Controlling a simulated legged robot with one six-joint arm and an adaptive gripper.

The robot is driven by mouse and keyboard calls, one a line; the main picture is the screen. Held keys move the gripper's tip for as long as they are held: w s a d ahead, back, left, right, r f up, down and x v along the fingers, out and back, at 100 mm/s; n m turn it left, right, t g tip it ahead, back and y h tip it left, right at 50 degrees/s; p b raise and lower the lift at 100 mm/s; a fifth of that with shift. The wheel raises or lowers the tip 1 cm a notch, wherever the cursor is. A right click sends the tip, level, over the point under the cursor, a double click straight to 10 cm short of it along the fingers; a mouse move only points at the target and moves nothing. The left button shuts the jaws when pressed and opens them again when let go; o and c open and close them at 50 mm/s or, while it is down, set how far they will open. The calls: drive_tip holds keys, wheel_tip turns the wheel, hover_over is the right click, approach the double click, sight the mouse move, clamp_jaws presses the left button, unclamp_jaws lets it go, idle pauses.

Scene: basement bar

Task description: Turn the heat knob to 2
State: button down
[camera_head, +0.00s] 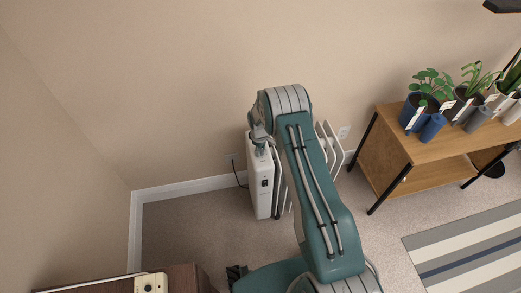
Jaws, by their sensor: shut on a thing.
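A white radiator heater (262,203) stands on the carpet by the back wall, with its fins partly hidden behind my arm. A small dark switch (264,183) shows on its narrow front face. My gripper (259,147) reaches down to the top of the heater's front end and is shut on the heat knob there. The knob itself is hidden by the gripper, so its setting cannot be read.
A wooden shelf table (397,135) with several potted plants (421,103) stands to the right. A striped rug (470,255) lies at the lower right. A brown cabinet (190,278) is at the lower left. Carpet left of the heater is clear.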

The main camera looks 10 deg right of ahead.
drive_tip(key=m, duration=1.2)
drive_tip(key=shift+m+g, duration=0.3)
idle(0.4)
drive_tip(key=shift+c, duration=1.7)
unclamp_jaws()
drive_tip(key=shift+f, duration=0.1)
drive_tip(key=shift+w, duration=0.1)
wheel_tip(320, 180, up, 12)
drive_tip(key=shift+a, duration=0.4)
drive_tip(key=shift+w, duration=0.1)
